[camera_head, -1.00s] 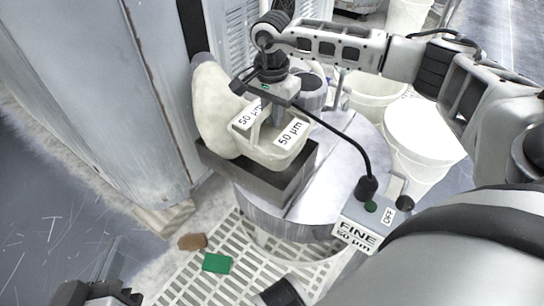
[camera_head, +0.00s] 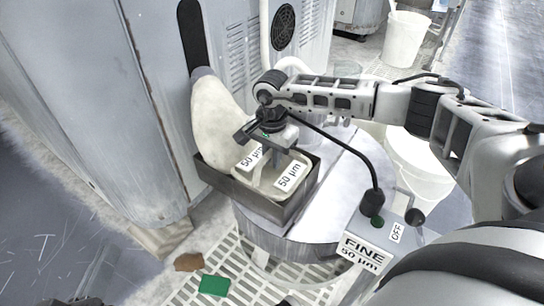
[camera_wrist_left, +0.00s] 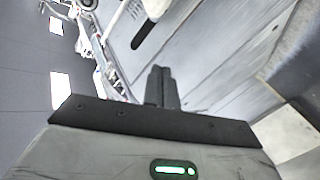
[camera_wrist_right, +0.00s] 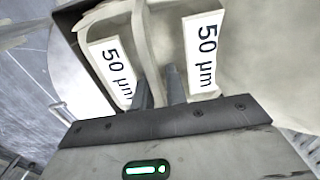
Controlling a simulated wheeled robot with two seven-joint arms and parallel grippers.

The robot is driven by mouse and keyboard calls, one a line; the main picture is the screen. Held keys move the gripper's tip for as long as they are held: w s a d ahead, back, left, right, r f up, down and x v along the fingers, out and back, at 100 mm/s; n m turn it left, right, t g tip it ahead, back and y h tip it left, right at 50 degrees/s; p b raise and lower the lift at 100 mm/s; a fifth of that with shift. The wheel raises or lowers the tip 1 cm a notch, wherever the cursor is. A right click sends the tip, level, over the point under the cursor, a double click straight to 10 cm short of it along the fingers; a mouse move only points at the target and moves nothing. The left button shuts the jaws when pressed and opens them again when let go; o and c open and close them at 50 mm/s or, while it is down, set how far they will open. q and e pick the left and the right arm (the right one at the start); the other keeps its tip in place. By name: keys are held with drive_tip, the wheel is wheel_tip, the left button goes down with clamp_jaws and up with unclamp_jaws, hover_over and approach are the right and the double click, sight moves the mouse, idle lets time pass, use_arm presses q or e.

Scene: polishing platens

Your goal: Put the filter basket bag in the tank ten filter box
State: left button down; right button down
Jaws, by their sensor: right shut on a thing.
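The filter basket bag (camera_head: 271,181) is cream, with a strap handle and two white "50 µm" labels. Its lower part is hidden inside the dark grey, open-topped filter box (camera_head: 245,204) on the round metal tank. A large cream bulge (camera_head: 215,125) rises at its left, partly inside the box. My right gripper (camera_head: 268,150) is above the box, shut on the bag's handle (camera_wrist_right: 150,50). The labels flank its fingers in the right wrist view (camera_wrist_right: 160,88). My left gripper's fingers (camera_wrist_left: 161,87) are together and empty in the left wrist view, away from the box.
A "FINE 50 µm" sign (camera_head: 363,252) and a control box with a black gooseneck stand at the tank's front right. A grey cabinet (camera_head: 140,90) is close on the left. White buckets (camera_head: 403,40) stand behind. A green pad (camera_head: 214,285) lies on the floor grating.

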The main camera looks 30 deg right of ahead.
drive_tip(key=c, duration=1.4)
unclamp_jaws()
use_arm(q)
drive_tip(key=shift+r, duration=0.1)
